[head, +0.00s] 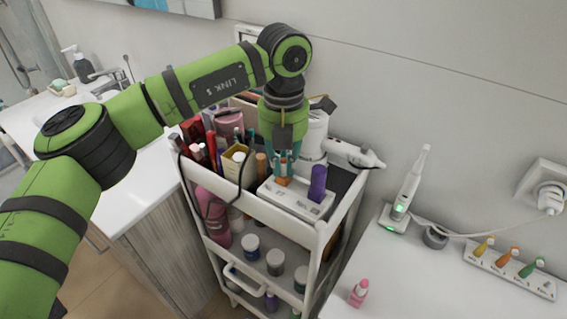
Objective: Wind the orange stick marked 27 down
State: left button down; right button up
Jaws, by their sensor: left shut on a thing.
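An orange stick (283,181) stands in a white holder block (292,197) on the top tier of the cart. My left gripper (285,166) points down from above and is shut on the orange stick; its fingers hide much of it. Marks on the holder's front are too small to read, and I cannot read a 27. A purple stick (317,183) stands upright in the same holder, just right of the gripper. My right gripper is not in view.
Tubes, brushes and a yellow box (236,165) crowd the cart's top left. A white hair dryer (350,153) lies behind the holder.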

pick_arm(q)
jog(key=m+b, duration=0.1)
jog(key=m, duration=0.1)
jog(key=shift+f+m, duration=0.1)
jog(key=shift+m, duration=0.2)
jog(key=m+b, duration=0.1)
jog(key=m, duration=0.1)
jog(key=shift+m, duration=0.4)
jog(key=m, duration=0.3)
jog(key=shift+m, duration=1.7)
jog(key=c, duration=1.2)
grip_release()
jog(key=shift+r, duration=0.2)
